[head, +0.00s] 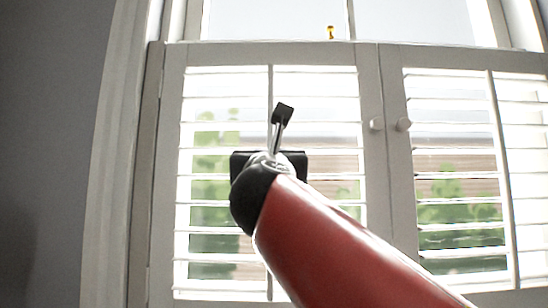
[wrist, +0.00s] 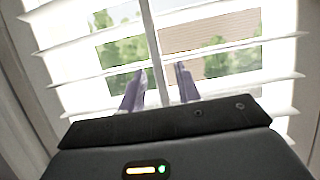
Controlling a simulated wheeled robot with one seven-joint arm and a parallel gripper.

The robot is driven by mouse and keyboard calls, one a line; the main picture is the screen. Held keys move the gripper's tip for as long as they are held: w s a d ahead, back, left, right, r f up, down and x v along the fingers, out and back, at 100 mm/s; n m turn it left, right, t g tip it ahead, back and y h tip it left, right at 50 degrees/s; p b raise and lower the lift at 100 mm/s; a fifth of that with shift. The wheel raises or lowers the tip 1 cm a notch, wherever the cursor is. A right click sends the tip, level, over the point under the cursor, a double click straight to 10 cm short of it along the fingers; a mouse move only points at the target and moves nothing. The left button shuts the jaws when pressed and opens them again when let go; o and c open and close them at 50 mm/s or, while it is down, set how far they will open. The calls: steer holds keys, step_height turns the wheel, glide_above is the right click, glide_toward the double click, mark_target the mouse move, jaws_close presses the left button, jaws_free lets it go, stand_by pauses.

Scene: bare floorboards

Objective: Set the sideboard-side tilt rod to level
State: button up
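The left white shutter panel (head: 174,200) has a thin vertical tilt rod (head: 270,90) down its middle. The right panel (head: 393,200) has its own rod (head: 503,170). No sideboard shows, so I cannot tell from it which rod is on its side. My gripper (head: 297,160) is in front of the left panel, its fingers hidden in the head view. In the wrist view my gripper (wrist: 161,80) is open, and the rod (wrist: 150,35) runs between its two fingers, with visible gaps. The slats (wrist: 80,67) stand apart, with greenery and brick showing between; their exact tilt is unclear.
Two round white knobs (head: 376,124) sit where the panels meet. A grey wall (head: 45,130) and white window casing lie to the left.

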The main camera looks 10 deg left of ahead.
steer(key=b+v, duration=0.3)
steer(key=v, duration=0.4)
steer(key=shift+s+f, duration=0.15)
steer(key=shift+s, duration=0.25)
steer(key=shift+d, duration=0.1)
